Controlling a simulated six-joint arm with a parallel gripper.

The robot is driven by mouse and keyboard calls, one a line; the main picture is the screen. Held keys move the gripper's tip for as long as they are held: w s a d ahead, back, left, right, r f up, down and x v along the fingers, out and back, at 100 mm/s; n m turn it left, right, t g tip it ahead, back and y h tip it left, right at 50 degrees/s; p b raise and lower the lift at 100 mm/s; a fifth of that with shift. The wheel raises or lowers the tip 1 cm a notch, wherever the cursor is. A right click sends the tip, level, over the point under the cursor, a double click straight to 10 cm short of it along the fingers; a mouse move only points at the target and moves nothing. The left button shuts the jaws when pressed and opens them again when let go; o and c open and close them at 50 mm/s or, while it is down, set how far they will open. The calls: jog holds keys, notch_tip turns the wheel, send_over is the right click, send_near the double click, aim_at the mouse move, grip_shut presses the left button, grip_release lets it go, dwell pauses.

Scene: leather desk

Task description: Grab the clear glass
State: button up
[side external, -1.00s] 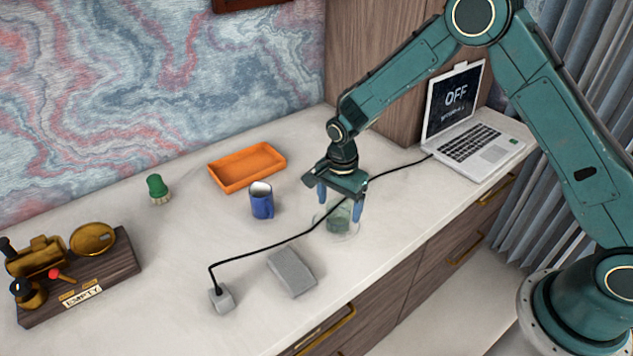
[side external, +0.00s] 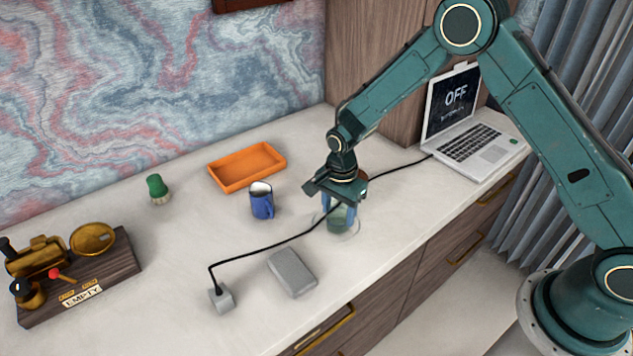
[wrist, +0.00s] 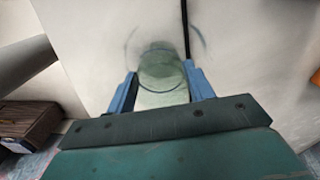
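The clear glass (side external: 337,219) stands upright on the pale desk top, greenish and see-through, inside a faint clear ring. My gripper (side external: 338,209) is directly above it, pointing down, with its two blue fingers on either side of the glass. In the wrist view, the glass (wrist: 162,88) fills the space between the fingertips of my gripper (wrist: 161,78), and both fingers appear to touch its sides. The gripper body hides part of the glass in the side view.
A black cable (side external: 268,246) runs close by the glass to a small grey block (side external: 221,298). A blue mug (side external: 261,201), an orange tray (side external: 246,167) and a grey box (side external: 292,272) stand nearby. A laptop (side external: 470,130) is at the right. The front desk edge is close.

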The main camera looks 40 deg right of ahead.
jog(key=shift+c, duration=0.6)
jog(key=shift+r, duration=0.15)
notch_tip(320, 180, up, 20)
dwell(0.3)
dwell(0.5)
